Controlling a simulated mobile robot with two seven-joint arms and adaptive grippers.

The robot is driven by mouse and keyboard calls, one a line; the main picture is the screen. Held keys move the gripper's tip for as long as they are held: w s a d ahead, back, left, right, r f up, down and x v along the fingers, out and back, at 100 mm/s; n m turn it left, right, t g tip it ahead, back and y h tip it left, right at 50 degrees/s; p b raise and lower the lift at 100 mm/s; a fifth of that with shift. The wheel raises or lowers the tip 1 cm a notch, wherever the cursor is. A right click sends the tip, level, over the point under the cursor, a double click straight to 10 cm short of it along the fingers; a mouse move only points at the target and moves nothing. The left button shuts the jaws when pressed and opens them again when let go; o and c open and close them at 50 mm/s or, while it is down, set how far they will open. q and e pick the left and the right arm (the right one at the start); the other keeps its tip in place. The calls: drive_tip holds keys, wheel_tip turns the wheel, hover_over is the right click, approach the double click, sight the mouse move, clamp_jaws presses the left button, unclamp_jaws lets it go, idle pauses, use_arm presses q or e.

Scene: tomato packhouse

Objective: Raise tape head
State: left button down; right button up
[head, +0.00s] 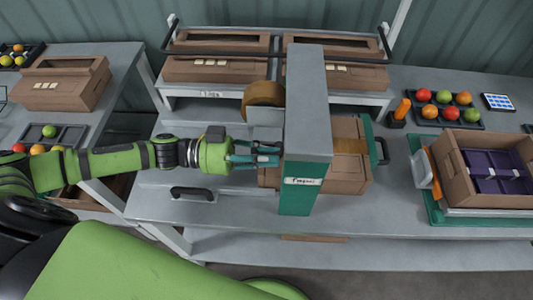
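The tape head (307,110) is a tall grey-topped housing with a green, labelled front face. It stands over the bench in the middle of the head view. A brown tape roll (264,93) sits at its left side. A closed cardboard box (347,180) with a brown tape strip on top lies under and right of the housing. My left gripper (272,154) reaches in from the left, its fingertips close against the left side of the housing. Whether they touch it or hold anything is unclear. My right gripper is not in view.
A black handle (192,193) is on the bench front, left of the housing. Flat cartons (215,70) stand on a rack behind. Bare bench (395,205) lies right of the housing.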

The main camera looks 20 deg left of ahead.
use_arm(q)
drive_tip(key=shift+r, duration=0.25)
wheel_tip(320, 180, up, 6)
drive_tip(key=p, duration=0.5)
drive_tip(key=shift+f, duration=0.25)
drive_tip(key=shift+w, duration=0.1)
drive_tip(key=c, duration=1.2)
unclamp_jaws()
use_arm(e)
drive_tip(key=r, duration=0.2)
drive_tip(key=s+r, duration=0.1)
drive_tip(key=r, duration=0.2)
use_arm(q)
drive_tip(key=shift+f, duration=0.1)
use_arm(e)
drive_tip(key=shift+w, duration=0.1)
use_arm(q)
drive_tip(key=shift+a, duration=0.1)
